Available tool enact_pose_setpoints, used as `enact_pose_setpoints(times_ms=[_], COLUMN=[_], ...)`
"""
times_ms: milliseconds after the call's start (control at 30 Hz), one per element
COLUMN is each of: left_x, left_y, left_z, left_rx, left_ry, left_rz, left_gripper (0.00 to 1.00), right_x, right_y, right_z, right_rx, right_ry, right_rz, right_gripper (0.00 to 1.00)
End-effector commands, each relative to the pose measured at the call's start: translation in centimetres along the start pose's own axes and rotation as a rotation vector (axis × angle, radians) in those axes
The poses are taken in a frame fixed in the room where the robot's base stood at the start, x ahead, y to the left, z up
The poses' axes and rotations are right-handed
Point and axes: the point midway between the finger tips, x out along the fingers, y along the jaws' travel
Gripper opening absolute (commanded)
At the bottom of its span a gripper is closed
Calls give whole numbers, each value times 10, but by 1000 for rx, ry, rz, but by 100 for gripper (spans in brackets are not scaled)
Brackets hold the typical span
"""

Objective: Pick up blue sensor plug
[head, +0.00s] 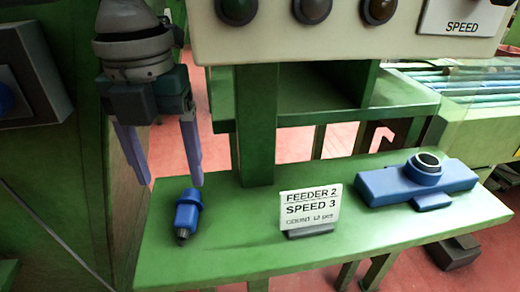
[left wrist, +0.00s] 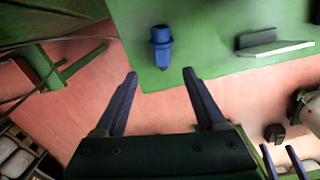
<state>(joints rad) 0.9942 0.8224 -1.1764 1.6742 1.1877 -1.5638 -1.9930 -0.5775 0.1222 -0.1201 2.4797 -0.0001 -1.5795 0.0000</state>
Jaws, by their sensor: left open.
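The blue sensor plug (head: 187,213) lies on the left part of the green shelf, its dark metal tip toward the front edge. It also shows in the left wrist view (left wrist: 160,44), beyond and between my fingertips. My left gripper (head: 172,184) hangs above the shelf just behind and above the plug, fingers pointing down. In the left wrist view its two fingers (left wrist: 160,75) are spread wide with nothing between them. The fingers do not appear to touch the plug. My right gripper is not in the head view; two dark fingers at the wrist view's lower right (left wrist: 282,160) may be its own.
A "FEEDER 2 SPEED 3" sign (head: 309,208) stands mid-shelf. A blue block with a round socket (head: 418,182) sits at the right. A green post (head: 256,125) rises behind, under a panel with buttons (head: 350,35). The shelf between plug and sign is clear.

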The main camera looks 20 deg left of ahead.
Motion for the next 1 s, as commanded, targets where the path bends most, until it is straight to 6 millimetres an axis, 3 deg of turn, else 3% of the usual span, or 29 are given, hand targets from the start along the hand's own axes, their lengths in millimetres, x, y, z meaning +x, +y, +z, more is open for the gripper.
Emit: enact_pose_setpoints(times_ms=[100,367,600,900,1000], left_x=[21,47,84,89,89], left_y=[0,-2,-5,-5,-5], left_z=[-1,-1,-1,-1,-1], left_rx=[0,1,-1,0,0], left_ry=[3,1,1,-1,-1], left_rz=[1,-1,1,0,-1], left_gripper=[72,72,72,72,64], right_x=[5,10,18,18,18], right_y=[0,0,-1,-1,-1], right_z=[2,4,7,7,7], right_rx=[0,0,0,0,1], right_ry=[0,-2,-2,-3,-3], right_rz=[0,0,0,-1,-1], right_gripper=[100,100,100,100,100])
